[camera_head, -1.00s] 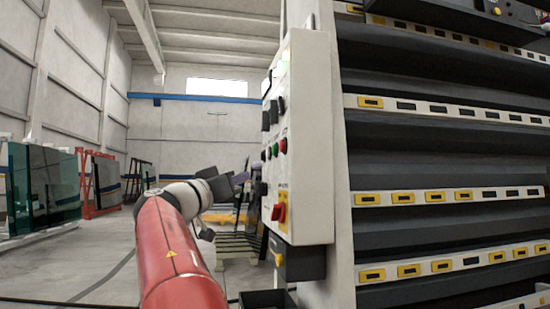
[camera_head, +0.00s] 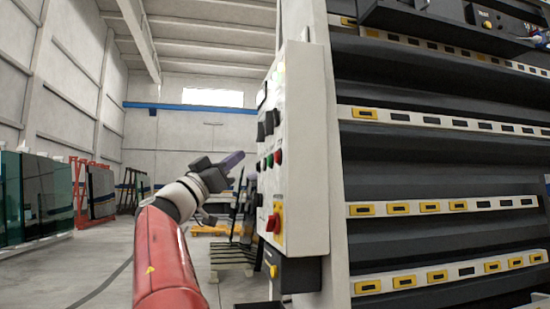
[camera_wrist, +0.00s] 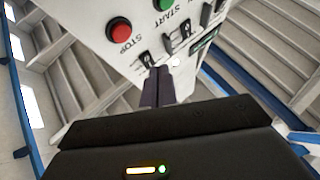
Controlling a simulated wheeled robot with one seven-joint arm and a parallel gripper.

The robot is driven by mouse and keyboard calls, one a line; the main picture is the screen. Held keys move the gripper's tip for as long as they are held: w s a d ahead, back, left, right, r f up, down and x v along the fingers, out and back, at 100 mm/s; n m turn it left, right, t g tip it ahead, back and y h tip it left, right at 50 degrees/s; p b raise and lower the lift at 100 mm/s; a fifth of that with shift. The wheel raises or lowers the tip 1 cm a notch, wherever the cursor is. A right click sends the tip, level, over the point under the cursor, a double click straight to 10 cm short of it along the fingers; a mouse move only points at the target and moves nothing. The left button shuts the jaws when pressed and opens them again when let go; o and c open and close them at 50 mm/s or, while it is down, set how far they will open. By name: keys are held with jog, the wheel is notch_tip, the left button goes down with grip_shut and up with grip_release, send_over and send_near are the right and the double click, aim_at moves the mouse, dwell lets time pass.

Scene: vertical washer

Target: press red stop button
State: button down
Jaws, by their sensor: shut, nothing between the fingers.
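The red stop button (camera_wrist: 119,31) is round and labelled STOP on the pale control panel (camera_wrist: 95,15), up and left of my fingertips in the wrist view. In the head view a small red button (camera_head: 278,156) sits beside a green one on the panel's face, at about the height of my fingertips. My gripper (camera_head: 238,157) is left of the panel, its dark fingers together and empty. In the wrist view my gripper (camera_wrist: 159,72) points at the panel near the black switches. I cannot tell whether the fingertips touch it; no finger is on the red button.
A green START button (camera_wrist: 163,4) is beside the stop button. Black switches (camera_wrist: 147,58) are close to my fingertips. A larger red knob (camera_head: 273,223) on a yellow plate is lower on the panel. The washer (camera_head: 440,170) stands right; open floor lies left.

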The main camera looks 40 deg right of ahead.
aim_at(278, 157)
jog(key=shift+s+d+b, duration=0.1)
jog(key=shift+s+d, duration=0.4)
jog(key=shift+d, duration=0.3)
jog(key=shift+s+d+b, duration=0.15)
jog(key=shift+s+d, duration=0.3)
jog(key=shift+d, duration=0.35)
jog(key=shift+s+d+b, duration=0.1)
jog(key=shift+s+d, duration=0.4)
jog(key=shift+d, duration=0.3)
jog(key=shift+d, duration=0.15)
jog(key=shift+s+d+b, duration=0.2)
jog(key=shift+b, duration=0.1)
jog(key=shift+s+d, duration=0.3)
jog(key=shift+d, duration=0.15)
dwell(0.9)
jog(key=shift+a, duration=0.1)
jog(key=shift+w+a+b, duration=0.4)
jog(key=shift+w+a, duration=0.1)
jog(key=shift+a, duration=0.2)
